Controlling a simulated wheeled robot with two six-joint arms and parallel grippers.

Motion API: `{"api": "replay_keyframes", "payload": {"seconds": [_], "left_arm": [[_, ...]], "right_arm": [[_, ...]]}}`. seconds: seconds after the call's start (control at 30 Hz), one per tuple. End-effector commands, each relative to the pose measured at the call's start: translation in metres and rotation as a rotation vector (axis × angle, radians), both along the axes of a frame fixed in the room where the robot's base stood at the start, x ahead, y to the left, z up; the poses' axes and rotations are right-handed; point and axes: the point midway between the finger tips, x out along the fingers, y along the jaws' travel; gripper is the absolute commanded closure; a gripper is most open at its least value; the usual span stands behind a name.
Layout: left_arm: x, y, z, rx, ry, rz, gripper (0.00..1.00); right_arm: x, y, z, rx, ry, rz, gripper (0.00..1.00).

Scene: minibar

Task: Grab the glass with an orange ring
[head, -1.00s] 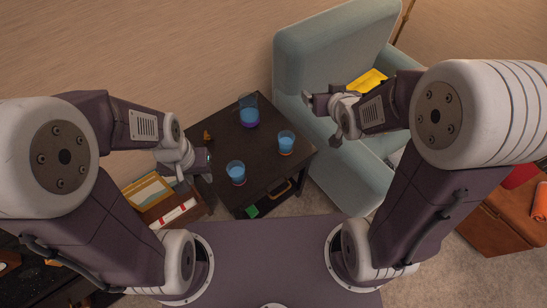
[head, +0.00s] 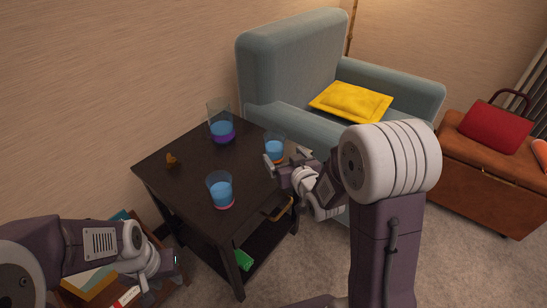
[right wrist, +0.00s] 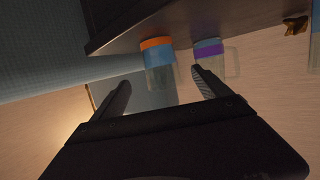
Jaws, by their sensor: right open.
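The glass with an orange ring at its base (head: 275,147) holds blue liquid and stands upright near the right edge of the dark table (head: 185,190). In the right wrist view, which is upside down, this glass (right wrist: 158,60) appears between the lines of the two fingers, beyond their tips. My right gripper (head: 284,164) is open and empty, close beside the glass on its near side; it also shows in the right wrist view (right wrist: 162,80). My left gripper (head: 176,266) is low at the left, away from the glass; its jaws are unclear.
A purple-ringed glass (head: 221,128) stands further back, and a red-ringed glass (head: 221,192) stands nearer the front. A small orange-brown item (head: 171,160) lies at the table's left. A blue-grey armchair (head: 290,65) with a yellow cushion (head: 350,103) stands close behind the table's right side.

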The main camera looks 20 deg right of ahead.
Motion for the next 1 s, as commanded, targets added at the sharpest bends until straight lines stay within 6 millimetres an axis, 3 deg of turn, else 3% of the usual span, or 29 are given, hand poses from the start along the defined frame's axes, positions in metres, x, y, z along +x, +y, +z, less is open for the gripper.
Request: {"api": "replay_keyframes", "payload": {"seconds": [0.07, 0.2, 0.33, 0.6, 0.9, 1.0], "left_arm": [[0.000, 0.000, 0.005, 0.000, 0.000, 0.000, 0.64], [0.000, 0.000, -0.005, 0.000, 0.000, 0.000, 0.64], [0.000, 0.000, -0.005, 0.000, 0.000, 0.000, 0.64], [0.000, 0.000, -0.031, 0.000, 0.000, 0.000, 0.64], [0.000, 0.000, -0.031, 0.000, 0.000, 0.000, 0.64], [0.000, 0.000, -0.031, 0.000, 0.000, 0.000, 0.64]], "right_arm": [[0.012, 0.002, -0.002, 0.000, 0.003, 0.002, 0.13], [0.030, 0.003, -0.011, 0.000, 0.000, 0.001, 0.13], [0.034, 0.003, -0.010, 0.000, 0.001, 0.000, 0.13], [0.075, 0.009, -0.022, 0.000, 0.000, 0.001, 0.13], [0.083, 0.009, -0.021, 0.000, 0.002, 0.001, 0.13], [0.083, 0.009, -0.021, 0.000, 0.002, 0.000, 0.41]]}}
